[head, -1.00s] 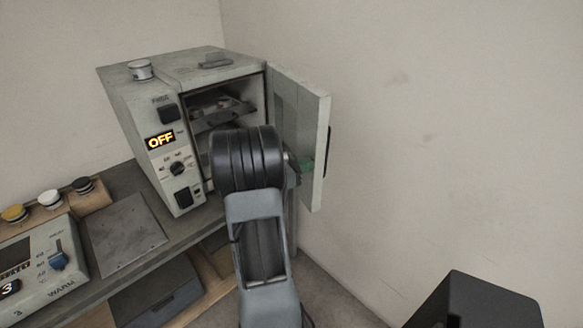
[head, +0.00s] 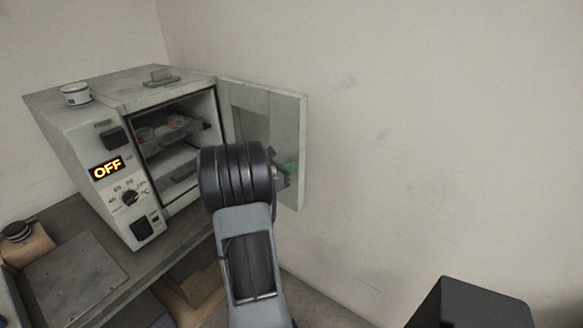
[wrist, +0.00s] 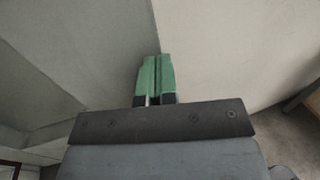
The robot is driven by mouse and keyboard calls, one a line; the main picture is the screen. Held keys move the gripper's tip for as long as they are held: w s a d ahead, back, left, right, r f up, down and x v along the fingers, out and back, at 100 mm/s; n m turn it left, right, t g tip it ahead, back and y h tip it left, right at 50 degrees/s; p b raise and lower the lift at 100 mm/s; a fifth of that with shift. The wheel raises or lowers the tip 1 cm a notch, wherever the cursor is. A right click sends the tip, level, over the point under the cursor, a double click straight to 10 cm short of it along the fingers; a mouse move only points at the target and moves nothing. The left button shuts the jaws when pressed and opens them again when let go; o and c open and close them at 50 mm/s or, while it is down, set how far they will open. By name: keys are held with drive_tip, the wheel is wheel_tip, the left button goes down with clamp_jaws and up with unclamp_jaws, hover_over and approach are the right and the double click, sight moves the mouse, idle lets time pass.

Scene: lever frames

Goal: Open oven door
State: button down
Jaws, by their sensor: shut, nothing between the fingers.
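The oven (head: 115,150) stands on the bench at the left, with a lit "OFF" display and a knob on its front panel. Its door (head: 292,125) is swung wide open to the right, showing its inner face. My gripper (head: 290,167) is in front of that inner face, partly hidden by my arm. In the wrist view my gripper's green fingers (wrist: 155,75) are together with nothing between them. The door also fills the left of the wrist view (wrist: 80,50). Whether the fingertips touch the door I cannot tell.
Inside the oven are shelves (head: 180,130) with small items. A white tin (head: 76,95) sits on the oven top. A flat plate (head: 75,285) lies on the bench in front. A black box (head: 470,305) stands at the lower right. Bare wall lies right of the door.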

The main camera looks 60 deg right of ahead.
drive_tip(key=s+a+b+v, duration=0.1)
drive_tip(key=s+v, duration=0.2)
drive_tip(key=v, duration=1)
drive_tip(key=shift+a, duration=0.35)
drive_tip(key=shift+w, duration=0.15)
drive_tip(key=s+a+f+m+t+y, duration=0.2)
drive_tip(key=a+f+m+y, duration=0.6)
drive_tip(key=a+m+y, duration=0.3)
drive_tip(key=w+a+r+t+y, duration=0.1)
drive_tip(key=a+r+t, duration=0.1)
drive_tip(key=a, duration=0.5)
drive_tip(key=w+a+r+m+t+y, duration=0.1)
drive_tip(key=a+t, duration=0.3)
drive_tip(key=a, duration=0.4)
drive_tip(key=w+a+r+t+y, duration=0.3)
drive_tip(key=a, duration=0.5)
drive_tip(key=shift+r+m, duration=0.3)
drive_tip(key=c, duration=1.8)
unclamp_jaws()
drive_tip(key=shift+w+d, duration=0.1)
drive_tip(key=shift+w, duration=0.05)
